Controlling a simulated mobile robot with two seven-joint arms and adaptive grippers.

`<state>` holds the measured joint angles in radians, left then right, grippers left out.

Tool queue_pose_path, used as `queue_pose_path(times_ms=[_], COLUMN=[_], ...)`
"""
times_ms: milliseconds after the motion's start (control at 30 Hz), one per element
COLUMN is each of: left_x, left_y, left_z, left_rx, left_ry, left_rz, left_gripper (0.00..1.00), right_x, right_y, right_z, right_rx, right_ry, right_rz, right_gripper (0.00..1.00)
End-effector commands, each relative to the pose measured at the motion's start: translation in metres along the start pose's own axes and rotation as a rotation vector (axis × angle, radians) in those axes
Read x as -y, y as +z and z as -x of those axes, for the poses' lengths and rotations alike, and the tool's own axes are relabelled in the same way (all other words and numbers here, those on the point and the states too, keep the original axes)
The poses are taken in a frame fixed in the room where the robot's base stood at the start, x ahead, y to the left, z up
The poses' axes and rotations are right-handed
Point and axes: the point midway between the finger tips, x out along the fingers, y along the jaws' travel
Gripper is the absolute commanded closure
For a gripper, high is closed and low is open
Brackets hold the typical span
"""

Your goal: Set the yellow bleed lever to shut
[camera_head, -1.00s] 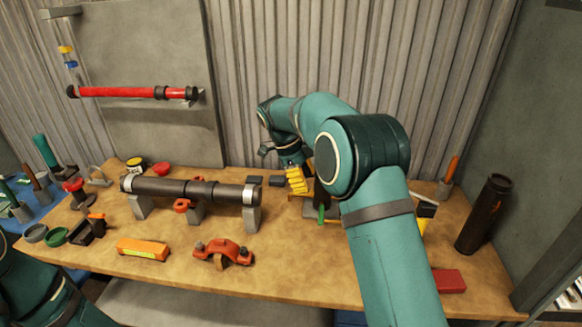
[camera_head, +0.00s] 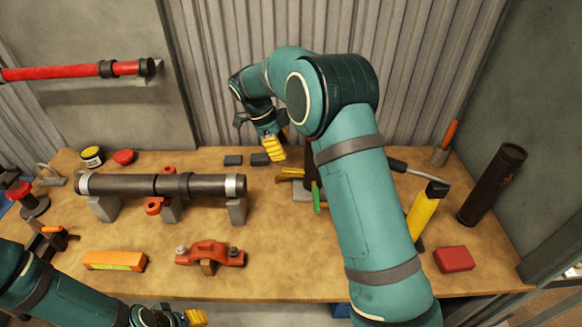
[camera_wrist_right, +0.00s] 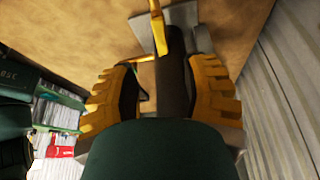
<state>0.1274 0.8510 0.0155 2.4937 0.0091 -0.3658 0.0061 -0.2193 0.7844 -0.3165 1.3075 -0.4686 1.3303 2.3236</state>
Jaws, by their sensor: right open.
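A dark upright post (camera_head: 312,172) stands on a grey base at the back of the bench, partly hidden by my right arm. A yellow lever (camera_head: 289,178) sticks out left from it, and a green handle (camera_head: 316,195) is at its front. In the right wrist view, a yellow lever (camera_wrist_right: 158,28) shows beside the dark post (camera_wrist_right: 174,75). My right gripper (camera_head: 273,148) is open, above and behind the lever; in the wrist view its yellow fingers (camera_wrist_right: 165,88) appear on either side of the post, contact unclear. My left gripper (camera_head: 190,318) is at the bottom edge, mostly cut off.
A dark pipe (camera_head: 205,186) lies on grey supports at left. An orange clamp (camera_head: 210,252) and orange box (camera_head: 113,260) lie in front.

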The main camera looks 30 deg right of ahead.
Motion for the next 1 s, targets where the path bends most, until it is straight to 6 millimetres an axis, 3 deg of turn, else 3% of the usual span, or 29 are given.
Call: queue_pose_path(times_ms=[200,400,867,1000], left_x=[0.002,0.002,0.003,0.003], left_y=[0.002,0.003,0.004,0.003], left_z=[-0.005,-0.006,-0.007,-0.007], left_rx=[0.004,0.007,0.007,0.007], left_ry=[0.001,0.001,0.001,0.001], left_rz=[-0.001,-0.002,-0.002,-0.002], left_gripper=[0.54,0.54,0.54,0.54], right_x=[0.0,0.0,0.0,0.0], right_y=[0.0,0.0,0.0,0.0], right_z=[-0.043,-0.068,-0.076,-0.076], right_rx=[-0.002,-0.001,0.0,0.0], right_ry=[0.003,0.002,0.0,0.0], right_rz=[0.0,-0.001,0.0,0.0], right_gripper=[0.54,0.54,0.55,1.0])
